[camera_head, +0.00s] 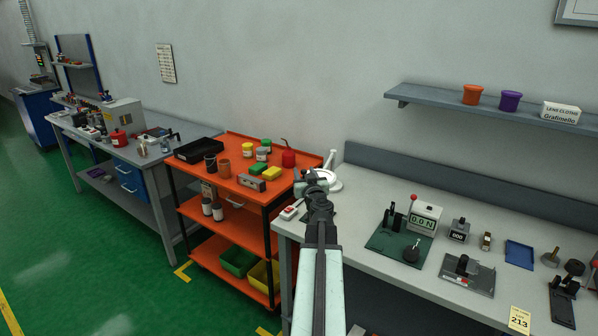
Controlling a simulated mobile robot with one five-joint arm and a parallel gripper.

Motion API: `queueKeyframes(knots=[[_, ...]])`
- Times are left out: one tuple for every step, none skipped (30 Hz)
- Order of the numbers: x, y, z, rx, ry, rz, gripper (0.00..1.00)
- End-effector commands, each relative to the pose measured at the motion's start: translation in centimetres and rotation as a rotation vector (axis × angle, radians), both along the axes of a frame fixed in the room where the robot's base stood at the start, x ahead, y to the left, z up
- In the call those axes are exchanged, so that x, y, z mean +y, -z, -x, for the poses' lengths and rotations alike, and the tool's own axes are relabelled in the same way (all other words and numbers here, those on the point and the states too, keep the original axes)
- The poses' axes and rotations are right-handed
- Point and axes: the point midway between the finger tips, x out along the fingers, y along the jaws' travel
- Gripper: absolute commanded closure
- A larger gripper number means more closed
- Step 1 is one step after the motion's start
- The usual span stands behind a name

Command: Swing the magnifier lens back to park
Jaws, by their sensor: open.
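A white magnifier (330,160) stands at the back left corner of the grey workbench (375,205). Its slim white arm rises at a slant, and a round white part shows below it. My gripper (311,178) is in front of the magnifier and hides part of it, including much of the lens area. My gripper is open. I cannot tell whether it touches the magnifier. My arm reaches up from the bottom middle of the view.
A white and red switch box (290,211) sits near the bench's left edge. A green mat (385,240) with a force gauge (424,217) lies to the right. An orange cart (235,185) with jars stands left. A wall shelf (440,103) hangs above.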

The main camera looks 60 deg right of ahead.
Motion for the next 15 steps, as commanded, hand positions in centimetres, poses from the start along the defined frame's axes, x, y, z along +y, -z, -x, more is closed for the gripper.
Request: queueKeyframes(knots=[[-0.73,0.00,-0.19,0.000,0.002,0.000,0.58],[-0.90,0.00,-0.21,0.000,0.002,0.000,0.58],[-1.02,0.01,-0.21,0.000,0.002,0.000,0.58],[-1.05,0.01,-0.19,0.000,0.002,0.000,0.58],[-1.05,0.01,-0.17,0.000,0.003,0.000,0.58],[-1.00,0.01,-0.13,0.000,0.003,0.000,0.58],[-0.99,0.01,-0.10,0.000,0.003,0.000,0.58],[-0.98,0.01,-0.09,0.000,0.003,0.000,0.58],[-0.98,0.01,-0.07,0.000,0.003,0.000,0.58],[-1.00,0.01,-0.05,0.000,0.004,0.000,0.63],[-1.00,0.01,-0.03,0.000,0.004,0.000,0.72],[-1.02,0.01,-0.02,0.000,0.004,0.000,0.83],[-1.03,0.01,0.00,0.000,0.004,0.000,0.91],[-1.03,0.01,0.00,0.000,0.004,0.000,0.99],[-1.03,0.01,0.01,0.000,0.004,0.000,1.00]])
